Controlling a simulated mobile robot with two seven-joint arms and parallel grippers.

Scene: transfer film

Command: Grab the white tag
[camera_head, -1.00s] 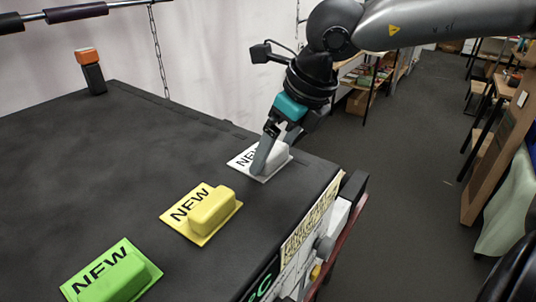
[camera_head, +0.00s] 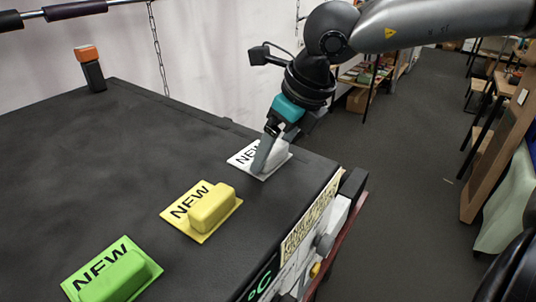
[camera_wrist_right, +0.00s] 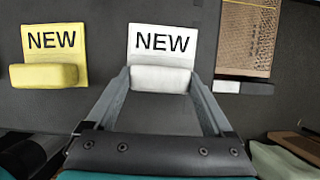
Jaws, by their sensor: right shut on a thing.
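The white tag (camera_head: 277,165) lies flat on the dark table top near its right edge, with black "NEW" lettering and a raised white block. In the right wrist view the tag (camera_wrist_right: 161,42) is straight ahead, its block between my fingers. My right gripper (camera_head: 262,166) reaches down to it from above. In the right wrist view the right gripper (camera_wrist_right: 160,80) has a finger at each end of the block and is shut on it. The tag still appears to rest on the table. My left gripper is not in view.
A yellow tag (camera_head: 212,208) and a green tag (camera_head: 112,274) lie in a row toward the near left on the table (camera_head: 110,160). An orange and black object (camera_head: 92,70) stands at the far left corner. A brown printed card (camera_wrist_right: 247,38) is right of the white tag.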

